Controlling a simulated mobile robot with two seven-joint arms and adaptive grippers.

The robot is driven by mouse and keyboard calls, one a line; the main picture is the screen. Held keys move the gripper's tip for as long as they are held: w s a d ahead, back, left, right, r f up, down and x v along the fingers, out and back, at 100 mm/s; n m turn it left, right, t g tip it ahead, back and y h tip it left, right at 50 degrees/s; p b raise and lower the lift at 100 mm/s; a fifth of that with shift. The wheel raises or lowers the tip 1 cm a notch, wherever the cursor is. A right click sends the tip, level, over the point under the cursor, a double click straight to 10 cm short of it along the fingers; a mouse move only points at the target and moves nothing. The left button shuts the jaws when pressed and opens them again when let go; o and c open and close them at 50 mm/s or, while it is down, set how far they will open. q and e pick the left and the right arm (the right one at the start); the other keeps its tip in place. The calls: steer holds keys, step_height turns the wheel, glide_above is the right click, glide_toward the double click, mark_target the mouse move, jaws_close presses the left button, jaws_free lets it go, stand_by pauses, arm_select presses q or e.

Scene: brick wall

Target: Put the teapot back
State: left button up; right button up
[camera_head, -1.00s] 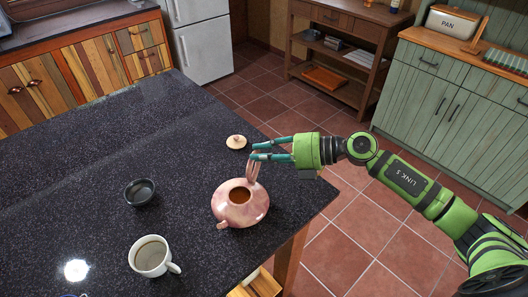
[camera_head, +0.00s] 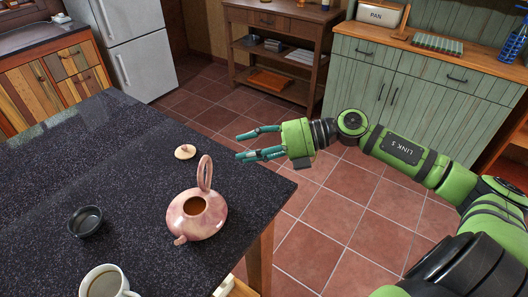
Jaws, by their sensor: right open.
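The pink teapot (camera_head: 212,221) stands upright on the dark speckled counter (camera_head: 130,165), near its right edge. Its loop handle points up, and its top is open with brown liquid showing inside. Its small round lid (camera_head: 185,152) lies apart on the counter behind it. My right gripper (camera_head: 240,146) is open and empty. It is to the right of the lid and behind and right of the teapot, near the counter edge, with clear space between it and the handle. My left gripper is not in view.
A black bowl (camera_head: 87,221) and a white mug (camera_head: 105,283) with brown liquid stand left of the teapot. Beyond the tiled floor (camera_head: 335,215) are a wooden shelf unit (camera_head: 275,53), a green cabinet (camera_head: 400,85) bearing a PAN box (camera_head: 376,14), and a fridge (camera_head: 131,45).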

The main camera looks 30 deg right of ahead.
steer(key=shift+b+v, duration=0.3)
steer(key=shift+v, duration=1.45)
steer(key=shift+r, duration=0.1)
